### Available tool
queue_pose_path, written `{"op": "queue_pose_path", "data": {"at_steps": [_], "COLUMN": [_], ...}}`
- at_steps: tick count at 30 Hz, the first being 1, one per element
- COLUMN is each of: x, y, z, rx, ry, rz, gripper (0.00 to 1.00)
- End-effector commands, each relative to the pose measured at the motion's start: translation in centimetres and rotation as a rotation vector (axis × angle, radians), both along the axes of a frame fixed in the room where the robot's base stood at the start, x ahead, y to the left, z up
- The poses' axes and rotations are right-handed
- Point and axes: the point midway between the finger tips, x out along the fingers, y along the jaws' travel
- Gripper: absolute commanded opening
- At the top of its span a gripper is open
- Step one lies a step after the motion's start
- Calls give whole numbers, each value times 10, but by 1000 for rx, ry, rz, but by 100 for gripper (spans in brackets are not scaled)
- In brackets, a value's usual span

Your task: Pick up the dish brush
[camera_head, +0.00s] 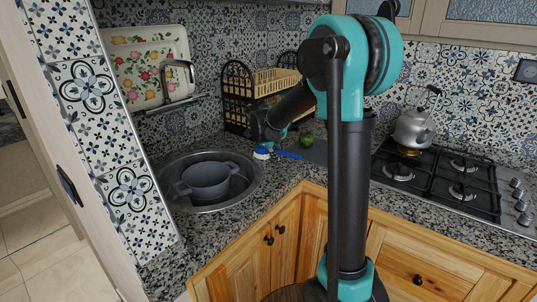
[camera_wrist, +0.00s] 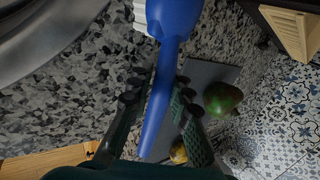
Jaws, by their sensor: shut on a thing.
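The dish brush (camera_head: 287,154) is blue with white bristles. In the head view it is by the right rim of the sink, bristle end to the left; I cannot tell whether it touches the counter. In the wrist view the blue handle (camera_wrist: 157,115) runs between the two dark fingers, with the head (camera_wrist: 174,17) at the top edge. My gripper (camera_wrist: 166,82) is shut on the handle. In the head view my gripper (camera_head: 271,142) is small and partly dark at the brush.
A round sink (camera_head: 213,207) holds a grey pot (camera_head: 205,181). A green fruit (camera_head: 306,140) lies close right of the brush, on a dark board (camera_wrist: 213,75). A dish rack (camera_head: 237,84) stands behind. A stove (camera_head: 440,180) with a kettle (camera_head: 413,130) is at right.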

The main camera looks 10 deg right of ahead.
Motion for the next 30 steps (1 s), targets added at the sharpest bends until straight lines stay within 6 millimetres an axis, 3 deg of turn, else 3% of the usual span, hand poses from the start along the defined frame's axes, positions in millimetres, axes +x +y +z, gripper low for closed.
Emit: {"op": "queue_pose_path", "data": {"at_steps": [5,11,30], "x": [0,0,0], "y": [0,0,0], "z": [4,24,167], "rx": [0,0,0], "ry": [0,0,0], "rz": [0,0,0], "gripper": [0,0,0]}}
